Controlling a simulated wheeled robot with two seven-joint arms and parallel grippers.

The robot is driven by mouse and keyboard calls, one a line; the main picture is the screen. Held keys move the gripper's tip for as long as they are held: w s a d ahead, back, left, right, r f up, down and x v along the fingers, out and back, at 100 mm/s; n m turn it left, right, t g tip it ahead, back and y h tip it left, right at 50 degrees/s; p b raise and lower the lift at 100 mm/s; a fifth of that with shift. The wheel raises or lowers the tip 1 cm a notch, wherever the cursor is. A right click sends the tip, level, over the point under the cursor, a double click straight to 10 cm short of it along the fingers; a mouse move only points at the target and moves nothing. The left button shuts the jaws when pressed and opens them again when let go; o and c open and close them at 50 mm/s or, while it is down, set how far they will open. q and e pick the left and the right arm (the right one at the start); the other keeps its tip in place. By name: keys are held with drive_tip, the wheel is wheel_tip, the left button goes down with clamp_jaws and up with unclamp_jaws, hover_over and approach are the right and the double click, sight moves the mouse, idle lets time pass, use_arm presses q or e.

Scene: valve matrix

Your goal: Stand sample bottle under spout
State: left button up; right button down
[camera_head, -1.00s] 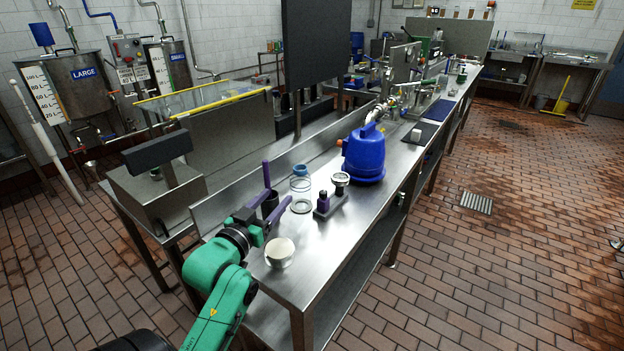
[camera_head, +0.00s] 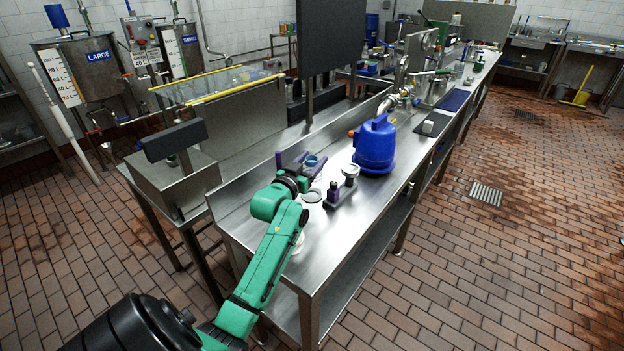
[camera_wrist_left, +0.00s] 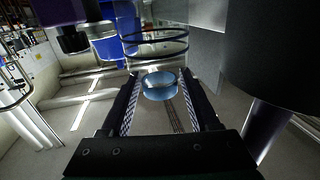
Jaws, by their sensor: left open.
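The sample bottle appears to be the clear one with a blue cap (camera_head: 311,160) on the steel bench; its body is mostly hidden by my gripper in the head view. In the left wrist view the blue cap (camera_wrist_left: 160,85) lies between my two fingers, with space at both sides. My left gripper (camera_head: 303,166) is open around or just over the bottle; I cannot tell if it touches. A metal valve fitting, likely the spout (camera_head: 389,103), is farther along the bench behind the blue jug. My right gripper is not in view.
A blue jug (camera_head: 375,146) stands right of the gripper. A dark stand with small items (camera_head: 343,190) and a pale ring (camera_head: 311,196) are close by. A white bowl (camera_head: 299,243) is partly hidden behind my arm. A dark upright panel (camera_head: 324,35) rises behind the bench.

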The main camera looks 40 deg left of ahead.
use_arm(q)
drive_tip(key=shift+s, duration=0.1)
clamp_jaws()
